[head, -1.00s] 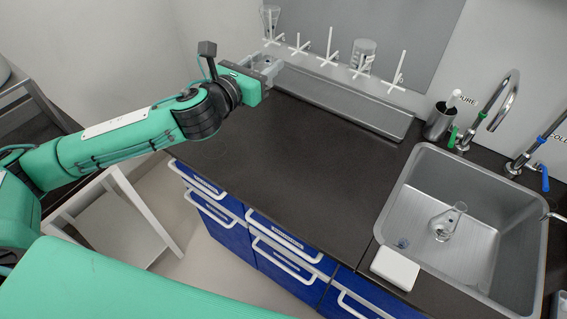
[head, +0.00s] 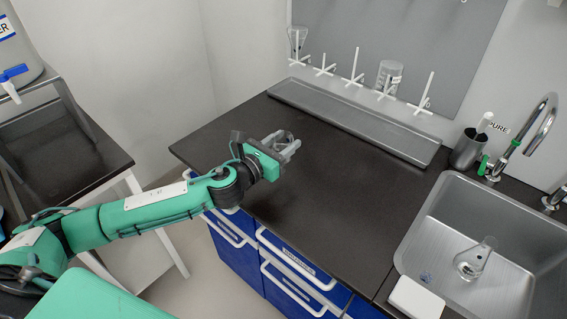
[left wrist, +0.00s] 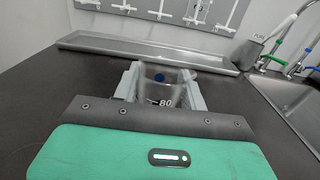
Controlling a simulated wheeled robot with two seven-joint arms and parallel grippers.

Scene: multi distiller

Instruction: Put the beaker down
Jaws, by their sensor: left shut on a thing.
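My left gripper (head: 287,150) is over the left part of the dark countertop (head: 330,190). It is shut on a clear glass beaker (head: 281,137), which shows small and partly hidden between the fingers in the head view. In the left wrist view the beaker (left wrist: 162,90) sits between the two grey fingers, with "80" printed on its side and a blue dot. It looks roughly upright. I cannot tell whether its base touches the countertop. My right gripper is not in view.
A grey tray (head: 350,122) lies along the back under a pegboard (head: 430,50) holding glassware. At the right, a steel sink (head: 420,232) holds a flask (head: 474,262). A white box (head: 416,299) sits on the front edge. The counter's middle is clear.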

